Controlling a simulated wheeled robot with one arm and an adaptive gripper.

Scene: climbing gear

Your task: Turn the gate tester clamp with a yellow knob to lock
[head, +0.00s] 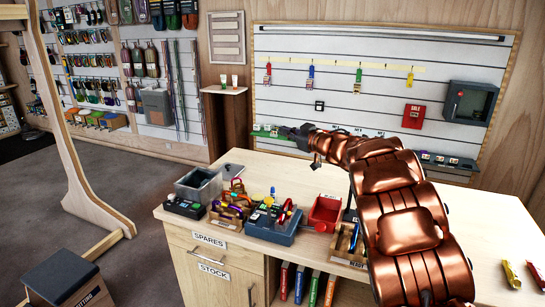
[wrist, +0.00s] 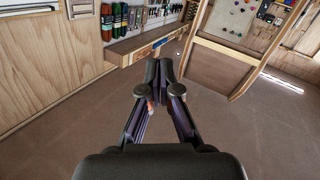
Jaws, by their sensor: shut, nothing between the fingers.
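My gripper (head: 287,132) is shut and empty, held above the back of the workbench in the head view and pointing left. In the wrist view its dark fingers (wrist: 163,68) come together at the tips, with open floor beyond them. A blue-grey case (head: 272,226) on the bench carries small coloured parts, with blue, red and yellowish bits among them. It is below my gripper and nearer the camera. The clamp with a yellow knob is too small to make out for certain, so I cannot tell how its knob is turned.
On the workbench (head: 240,160) are a grey bin (head: 198,187), a black device (head: 184,208), a wooden tray of carabiners (head: 229,208) and a red bin (head: 325,214). A yellow piece (head: 511,275) lies at the right. The back of the bench is mostly clear.

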